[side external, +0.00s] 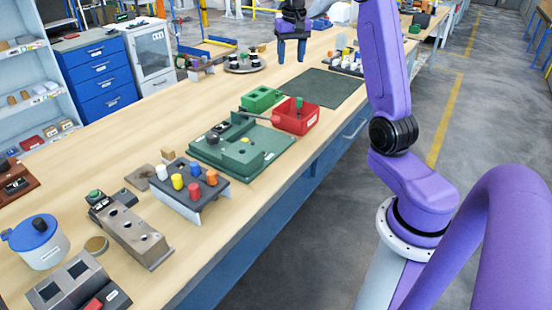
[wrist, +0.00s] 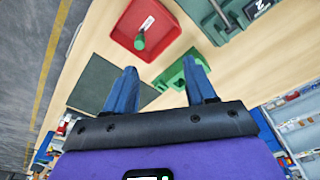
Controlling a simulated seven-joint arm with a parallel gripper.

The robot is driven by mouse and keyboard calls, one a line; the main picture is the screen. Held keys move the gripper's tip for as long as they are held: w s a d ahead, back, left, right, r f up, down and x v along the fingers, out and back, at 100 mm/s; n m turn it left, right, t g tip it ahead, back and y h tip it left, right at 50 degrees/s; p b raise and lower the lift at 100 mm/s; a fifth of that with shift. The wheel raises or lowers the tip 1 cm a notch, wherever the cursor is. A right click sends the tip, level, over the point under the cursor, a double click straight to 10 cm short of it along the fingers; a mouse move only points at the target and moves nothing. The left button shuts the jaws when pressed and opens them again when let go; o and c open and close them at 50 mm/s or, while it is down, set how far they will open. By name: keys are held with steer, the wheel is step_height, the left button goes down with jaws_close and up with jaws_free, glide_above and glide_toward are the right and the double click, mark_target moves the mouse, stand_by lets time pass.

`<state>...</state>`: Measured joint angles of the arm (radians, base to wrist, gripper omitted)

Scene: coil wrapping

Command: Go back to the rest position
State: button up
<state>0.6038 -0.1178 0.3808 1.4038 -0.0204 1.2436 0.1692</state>
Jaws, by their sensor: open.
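My gripper (side external: 291,50) hangs above the far part of the bench in the side external view, with its fingers pointing down. In the wrist view the two blue fingers (wrist: 162,90) are spread apart with nothing between them. A red bin (wrist: 122,34) with a green-handled thing in it lies ahead of the fingers; the bin (side external: 288,122) also shows in the side view. A green bin (wrist: 174,74) shows partly behind the right finger; it stands beside the red bin in the side view (side external: 262,98). My gripper is apart from both.
A green fixture (side external: 222,158) stands before the bins. A dark mat (side external: 325,88) lies flat beyond them. A block with coloured pegs (side external: 178,200) and a grey holed block (side external: 130,236) stand nearer. A round tray (side external: 244,68) with dark pieces stands left of my gripper.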

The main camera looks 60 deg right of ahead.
steer(key=s+a+f+n, duration=0.1)
steer(key=s+a+n, duration=0.2)
steer(key=a, duration=0.6)
steer(key=s+a+f+n+y, duration=0.1)
steer(key=s+a+n, duration=0.2)
steer(key=a, duration=0.6)
steer(key=s+a+n, duration=0.3)
steer(key=a+n, duration=0.1)
steer(key=a, duration=0.5)
steer(key=s+a+f+n, duration=0.2)
steer(key=s+n, duration=0.1)
steer(key=s, duration=0.4)
steer(key=s+a+f+n, duration=0.2)
steer(key=s+n, duration=0.1)
steer(key=s, duration=0.5)
steer(key=s+a+f+n+g, duration=0.1)
steer(key=s+n, duration=0.3)
steer(key=s, duration=0.4)
steer(key=shift+a+f, duration=0.5)
steer(key=shift+f, duration=0.1)
